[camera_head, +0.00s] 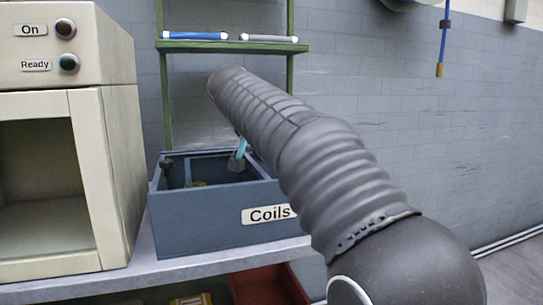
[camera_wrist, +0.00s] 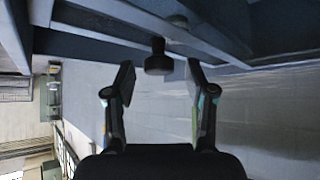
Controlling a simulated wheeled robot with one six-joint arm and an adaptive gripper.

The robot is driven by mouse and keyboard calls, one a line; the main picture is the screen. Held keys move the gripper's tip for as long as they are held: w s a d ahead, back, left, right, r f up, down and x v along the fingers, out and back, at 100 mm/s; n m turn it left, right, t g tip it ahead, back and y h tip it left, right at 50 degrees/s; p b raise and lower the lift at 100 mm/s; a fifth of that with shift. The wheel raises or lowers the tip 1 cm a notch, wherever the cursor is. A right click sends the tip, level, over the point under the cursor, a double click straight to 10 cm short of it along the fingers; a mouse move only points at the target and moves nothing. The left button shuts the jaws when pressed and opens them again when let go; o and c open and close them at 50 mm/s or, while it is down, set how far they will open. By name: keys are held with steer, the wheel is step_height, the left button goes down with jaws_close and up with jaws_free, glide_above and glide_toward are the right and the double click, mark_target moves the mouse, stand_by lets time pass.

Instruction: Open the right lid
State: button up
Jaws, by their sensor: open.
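A blue-grey box labelled Coils (camera_head: 208,219) stands on the shelf, with a divider inside. My gripper shows in the head view (camera_head: 239,152) over the box's right part, mostly hidden behind my dark ribbed arm. In the wrist view my gripper (camera_wrist: 160,76) is open, a finger on each side. A dark round knob (camera_wrist: 158,62) stands between and just beyond the fingertips, apart from both. The right lid itself is hard to make out. Another dark knob-like piece (camera_head: 168,163) shows in the box's left part.
A cream machine (camera_head: 110,180) with On and Ready lights stands close on the left. A green rack (camera_head: 230,47) with blue and grey rods is behind the box. A red bin (camera_head: 268,284) sits below the shelf (camera_head: 170,269).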

steer(key=v, duration=1.1)
steer(key=shift+s+r, duration=0.2)
steer(key=shift+s, duration=0.05)
steer(key=shift+a, duration=0.15)
